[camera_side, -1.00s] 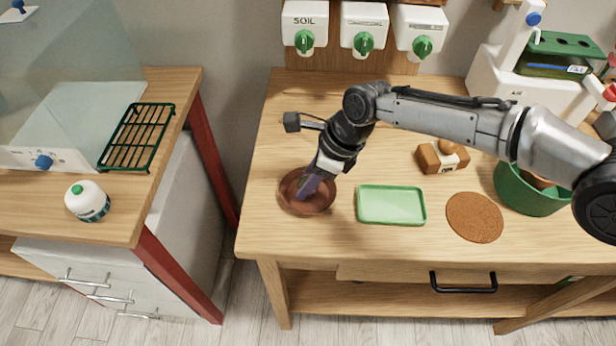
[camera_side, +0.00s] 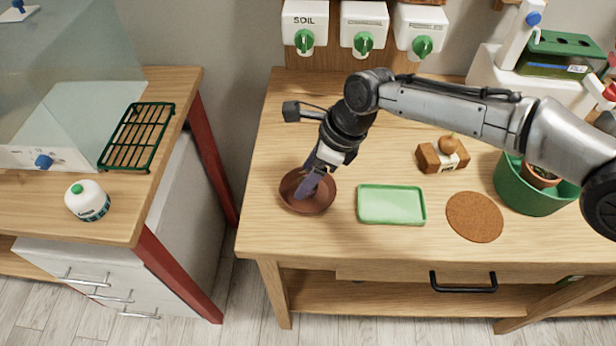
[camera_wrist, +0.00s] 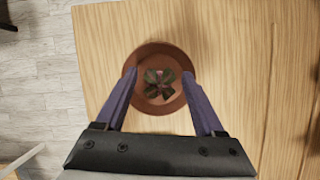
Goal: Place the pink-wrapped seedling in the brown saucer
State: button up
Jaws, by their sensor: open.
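The brown saucer (camera_side: 308,204) sits near the front left corner of the wooden table. In the wrist view the saucer (camera_wrist: 159,52) holds a small plant with dark green leaves (camera_wrist: 160,84), the seedling, near its middle. My gripper (camera_side: 310,186) is over the saucer, pointing down. In the wrist view my gripper (camera_wrist: 161,82) is open, with one finger on each side of the plant and a gap to the leaves.
A green tray (camera_side: 391,205) lies right of the saucer, then a round cork mat (camera_side: 474,217). A brown block with a round thing on top (camera_side: 443,156) stands behind them. A green pot (camera_side: 530,192) holding a potted plant is at the right. The table's front and left edges are close to the saucer.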

notch_tip(320, 180, up, 5)
jog(key=shift+r, duration=0.1)
dwell(0.6)
